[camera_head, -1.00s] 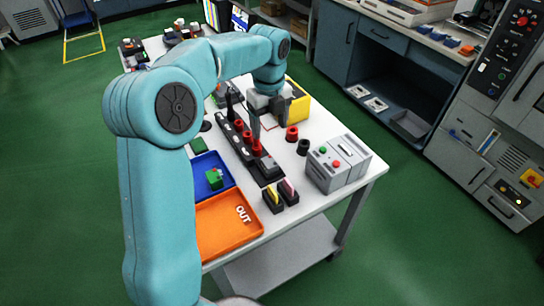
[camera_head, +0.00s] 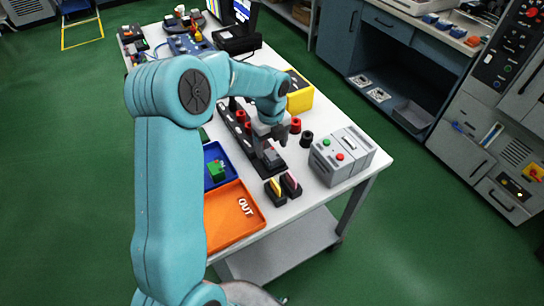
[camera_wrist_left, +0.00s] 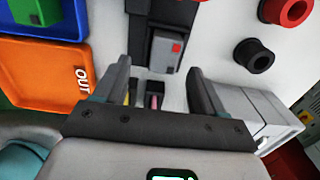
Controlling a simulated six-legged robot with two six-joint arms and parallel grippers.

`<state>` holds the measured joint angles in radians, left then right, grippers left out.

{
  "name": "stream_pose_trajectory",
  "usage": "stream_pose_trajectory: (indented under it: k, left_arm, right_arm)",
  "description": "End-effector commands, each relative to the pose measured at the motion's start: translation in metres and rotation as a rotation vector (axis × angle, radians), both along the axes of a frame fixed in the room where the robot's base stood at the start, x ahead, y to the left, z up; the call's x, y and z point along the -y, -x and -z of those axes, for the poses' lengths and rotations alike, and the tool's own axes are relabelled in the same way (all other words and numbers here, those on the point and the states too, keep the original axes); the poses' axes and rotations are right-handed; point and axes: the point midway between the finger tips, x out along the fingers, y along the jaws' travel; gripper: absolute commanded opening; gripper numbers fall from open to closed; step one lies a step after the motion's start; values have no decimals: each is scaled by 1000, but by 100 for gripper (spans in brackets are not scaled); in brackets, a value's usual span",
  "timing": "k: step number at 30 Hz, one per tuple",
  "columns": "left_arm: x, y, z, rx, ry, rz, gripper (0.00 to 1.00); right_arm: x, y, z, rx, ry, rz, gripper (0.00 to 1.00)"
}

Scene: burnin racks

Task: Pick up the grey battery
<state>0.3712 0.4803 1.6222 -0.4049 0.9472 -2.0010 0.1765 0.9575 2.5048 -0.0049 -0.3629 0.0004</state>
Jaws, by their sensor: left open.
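A grey battery (camera_wrist_left: 167,53) with a small red mark on top sits in the end of a black rack (camera_wrist_left: 138,34). In the head view the grey battery (camera_head: 271,156) is at the rack's near end, just below my gripper. My left gripper (camera_wrist_left: 158,70) is open and empty, with one finger to each side of the battery's line in the wrist view. In the head view my left gripper (camera_head: 272,141) hangs over the near part of the rack and partly hides it. My right gripper is not in view.
An orange OUT tray (camera_head: 225,222) and a blue tray (camera_head: 212,153) lie left of the rack. Two small black holders (camera_head: 282,191) stand in front. A grey box with buttons (camera_head: 342,158) is at the right. Red and black rings (camera_head: 306,139) stand between.

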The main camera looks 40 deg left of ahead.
Motion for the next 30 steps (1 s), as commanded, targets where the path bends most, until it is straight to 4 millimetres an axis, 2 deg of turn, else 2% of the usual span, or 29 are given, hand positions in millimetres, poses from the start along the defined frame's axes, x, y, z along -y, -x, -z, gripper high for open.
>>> stream_pose_trajectory:
  k: [3, 6, 14, 15, 17, 18, 21, 30]
  left_arm:
    - [-1, -4, 20, -4, 2, -1, 70]
    - [-1, -5, 32, -2, 1, 0, 70]
    - [-2, -5, 37, 0, 0, 0, 70]
    - [-2, -5, 37, 0, 0, 0, 64]
    - [-2, -6, 37, 0, 1, 0, 44]
    - [-2, -6, 37, 0, 1, 0, 31]
    - [-2, -5, 37, 0, 1, 0, 3]
    - [-2, -6, 34, 1, 0, -1, 3]
  right_arm:
    - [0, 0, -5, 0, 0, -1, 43]
    - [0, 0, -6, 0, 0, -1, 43]
    - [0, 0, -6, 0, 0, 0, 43]
    - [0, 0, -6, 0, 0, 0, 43]
    - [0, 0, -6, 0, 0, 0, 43]
    - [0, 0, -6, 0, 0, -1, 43]
    - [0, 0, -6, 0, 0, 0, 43]
    - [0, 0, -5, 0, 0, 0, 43]
